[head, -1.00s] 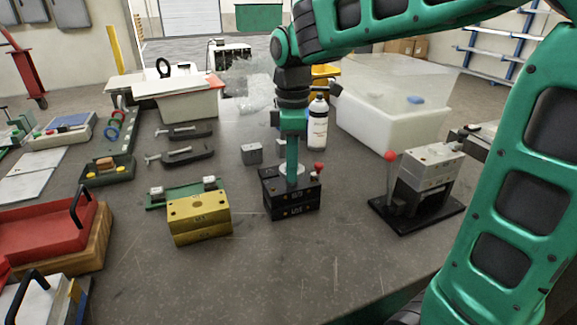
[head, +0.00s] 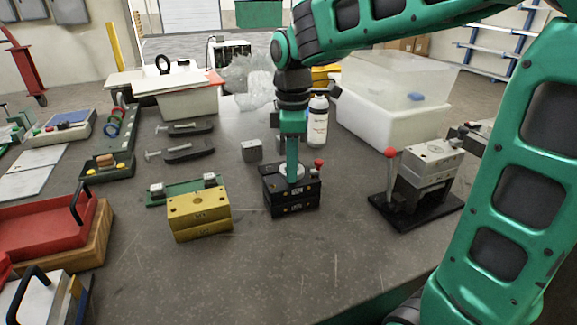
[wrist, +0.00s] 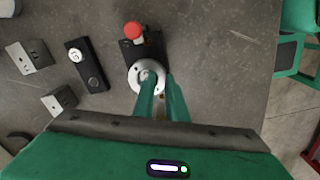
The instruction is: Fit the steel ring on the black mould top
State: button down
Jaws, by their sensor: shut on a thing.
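The black mould (head: 291,201) is a low two-part block standing in the middle of the bench, with a red knob at its right corner. The pale steel ring (head: 303,172) lies flat at its top face, partly hidden by my fingers. The ring also shows in the wrist view (wrist: 135,77), over the near part of the black mould (wrist: 152,48). My gripper (head: 292,180) points straight down and is shut on the ring. I cannot tell whether the ring is fully seated or slightly above the top.
A yellow mould block (head: 198,215) stands to the left, with a small grey block (head: 251,150) behind. A red-knobbed fixture (head: 421,185) stands to the right. A white bottle (head: 317,122) stands close behind my gripper. The front bench is clear.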

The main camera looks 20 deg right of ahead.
jog(key=shift+r, duration=0.15)
jog(key=shift+r, duration=0.35)
jog(key=shift+r, duration=0.1)
jog(key=c, duration=1.7)
grip_release()
